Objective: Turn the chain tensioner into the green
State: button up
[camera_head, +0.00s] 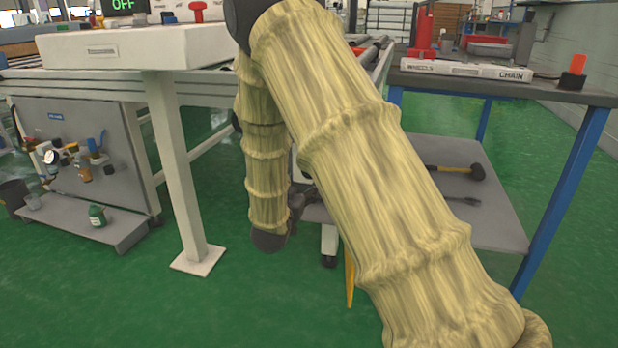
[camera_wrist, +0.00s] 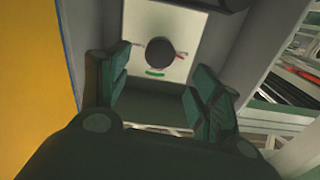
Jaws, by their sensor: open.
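In the wrist view, the chain tensioner is a dark round knob (camera_wrist: 159,51) on a pale plate (camera_wrist: 140,22). A short green mark (camera_wrist: 155,73) lies just below the knob, and a thin red mark (camera_wrist: 180,56) is to its right. I cannot tell for sure where the knob points. My gripper (camera_wrist: 160,88) is open, one dark finger on each side below the knob in the picture. Nothing is between the fingers, and they look apart from the knob. In the head view my sleeved arm hides the tensioner and most of my gripper.
In the wrist view, a yellow surface (camera_wrist: 30,75) is at left and a tray of long items (camera_wrist: 290,85) at right. In the head view, a workbench (camera_head: 530,90) stands right, with a hammer (camera_head: 458,171) on its lower shelf. A white table leg (camera_head: 172,160) stands left.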

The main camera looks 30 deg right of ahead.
jog(key=shift+b+x, duration=2.15)
jog(key=shift+x, duration=2.4)
jog(key=shift+s, duration=0.1)
jog(key=c, duration=1.1)
jog(key=shift+o, duration=0.2)
